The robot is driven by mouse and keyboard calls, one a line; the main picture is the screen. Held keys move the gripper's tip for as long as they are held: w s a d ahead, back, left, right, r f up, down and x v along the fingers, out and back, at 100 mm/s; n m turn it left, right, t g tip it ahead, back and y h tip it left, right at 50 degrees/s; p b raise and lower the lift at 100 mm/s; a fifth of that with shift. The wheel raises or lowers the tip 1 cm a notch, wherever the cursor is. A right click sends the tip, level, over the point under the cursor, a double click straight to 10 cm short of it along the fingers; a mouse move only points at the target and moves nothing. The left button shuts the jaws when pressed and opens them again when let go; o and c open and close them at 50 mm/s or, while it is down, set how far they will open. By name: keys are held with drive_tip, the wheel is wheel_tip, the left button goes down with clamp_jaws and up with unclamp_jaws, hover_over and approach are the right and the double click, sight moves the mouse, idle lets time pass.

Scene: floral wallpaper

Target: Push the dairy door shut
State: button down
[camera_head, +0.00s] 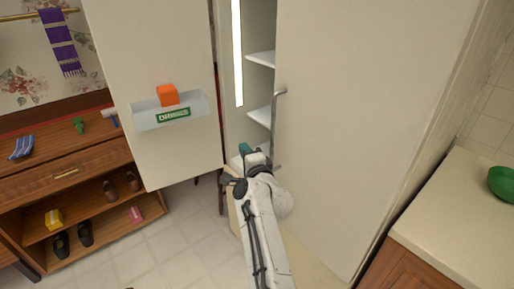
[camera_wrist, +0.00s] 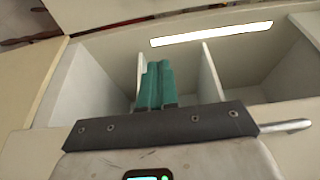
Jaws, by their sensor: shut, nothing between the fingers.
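A tall cream fridge cabinet stands ahead. Its left door (camera_head: 160,60) is swung open and carries a clear bin (camera_head: 190,109) with a green label that seems to read DRINKS. The right door (camera_head: 370,110) has a grey bar handle (camera_head: 276,125) at its left edge and seems to cover much of the front. No dairy label is legible, so I cannot tell which door is the dairy door. My gripper (camera_head: 247,149), with teal fingers, is shut and empty, low before the open gap, left of the handle. In the wrist view the fingers (camera_wrist: 155,85) point at the shelved interior.
White shelves (camera_head: 261,59) and a bright light strip (camera_head: 238,55) show inside. An orange box (camera_head: 167,95) sits in the door bin. A wooden shoe cabinet (camera_head: 70,175) stands left; a counter (camera_head: 460,210) with a green bowl (camera_head: 503,184) stands right.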

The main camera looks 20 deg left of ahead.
drive_tip(key=s+a+p, duration=0.1)
drive_tip(key=s+a, duration=0.3)
drive_tip(key=s, duration=0.2)
drive_tip(key=shift+s+a+p, duration=0.3)
drive_tip(key=shift+a+p, duration=0.05)
drive_tip(key=s+d+f+n+g+h, duration=0.2)
drive_tip(key=s+d+f+n, duration=0.3)
drive_tip(key=d, duration=0.7)
drive_tip(key=s+d+f+g+h, duration=0.25)
drive_tip(key=d+f, duration=0.45)
drive_tip(key=d, duration=0.6)
drive_tip(key=s+d+f+n+g+h, duration=0.25)
drive_tip(key=s+d+f, duration=0.35)
drive_tip(key=d, duration=0.6)
drive_tip(key=s+d+f+n+g+h, duration=0.2)
drive_tip(key=s+d+f, duration=0.1)
drive_tip(key=s+d, duration=0.8)
drive_tip(key=s+d+g+h, duration=0.1)
drive_tip(key=s+d+g, duration=0.1)
drive_tip(key=s, duration=0.8)
drive_tip(key=s+d+r+g, duration=0.1)
drive_tip(key=s+d+g, duration=0.1)
drive_tip(key=s, duration=0.9)
drive_tip(key=shift+d+r+n+g+h, duration=0.3)
drive_tip(key=shift+d+n+h, duration=0.1)
drive_tip(key=shift+n, duration=0.05)
